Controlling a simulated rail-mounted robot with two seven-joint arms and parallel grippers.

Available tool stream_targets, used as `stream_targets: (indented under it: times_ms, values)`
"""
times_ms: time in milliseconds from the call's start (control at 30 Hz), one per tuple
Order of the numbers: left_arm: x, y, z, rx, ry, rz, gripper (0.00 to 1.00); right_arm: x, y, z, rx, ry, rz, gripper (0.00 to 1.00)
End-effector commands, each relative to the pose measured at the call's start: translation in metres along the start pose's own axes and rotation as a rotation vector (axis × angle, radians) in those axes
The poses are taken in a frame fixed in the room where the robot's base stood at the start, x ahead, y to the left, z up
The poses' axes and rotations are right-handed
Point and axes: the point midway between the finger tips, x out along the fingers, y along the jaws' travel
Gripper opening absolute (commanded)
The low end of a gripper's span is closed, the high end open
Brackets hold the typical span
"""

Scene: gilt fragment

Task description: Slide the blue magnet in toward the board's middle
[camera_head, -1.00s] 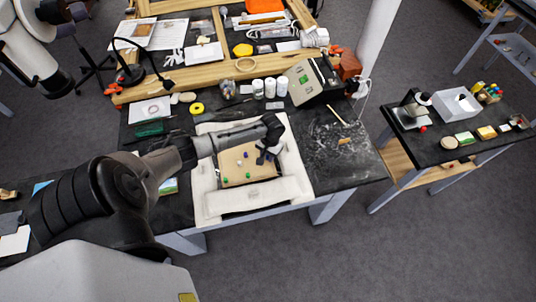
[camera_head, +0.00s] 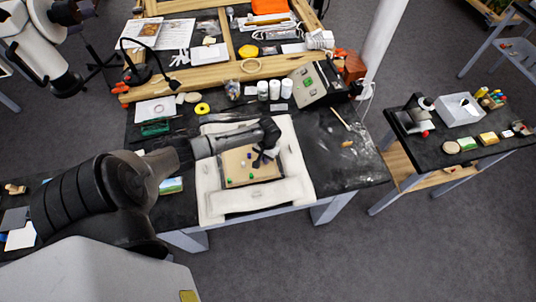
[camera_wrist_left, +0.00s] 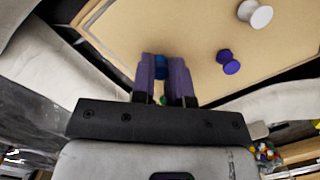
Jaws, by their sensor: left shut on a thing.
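The tan board (camera_head: 234,167) lies inside a pale padded frame (camera_head: 206,190) on the black table. My left gripper (camera_head: 262,158) reaches over the board's right part, fingers pointing down. In the left wrist view its two purple fingers (camera_wrist_left: 166,68) are shut on the blue magnet (camera_wrist_left: 160,67), which shows only partly between them. A darker violet-blue magnet (camera_wrist_left: 229,62) and a white magnet (camera_wrist_left: 255,14) stand apart from the fingers on the board. In the head view two green magnets (camera_head: 229,180) are near the front edge. My right gripper is out of view.
The padded frame rings the board closely. The table right of the frame holds a wooden stick (camera_head: 340,118) and pale dust.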

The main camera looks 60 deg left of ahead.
Motion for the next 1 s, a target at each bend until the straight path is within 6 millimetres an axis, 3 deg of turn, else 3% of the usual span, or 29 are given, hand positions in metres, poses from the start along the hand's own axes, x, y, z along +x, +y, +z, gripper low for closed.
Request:
stream_targets:
  times_ms: [233, 667, 700, 1000]
  values:
    - [-0.001, -0.009, 0.013, 0.010, -0.001, -0.002, 0.00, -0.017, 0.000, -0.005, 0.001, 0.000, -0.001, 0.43]
    - [0.002, -0.012, 0.017, 0.015, 0.000, -0.002, 0.00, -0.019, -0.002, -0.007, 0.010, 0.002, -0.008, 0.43]
    - [0.002, -0.012, 0.017, 0.015, 0.000, -0.002, 0.18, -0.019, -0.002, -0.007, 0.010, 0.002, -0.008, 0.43]
    - [0.002, -0.012, 0.017, 0.015, 0.000, -0.002, 0.45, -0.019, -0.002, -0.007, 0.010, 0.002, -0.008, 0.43]
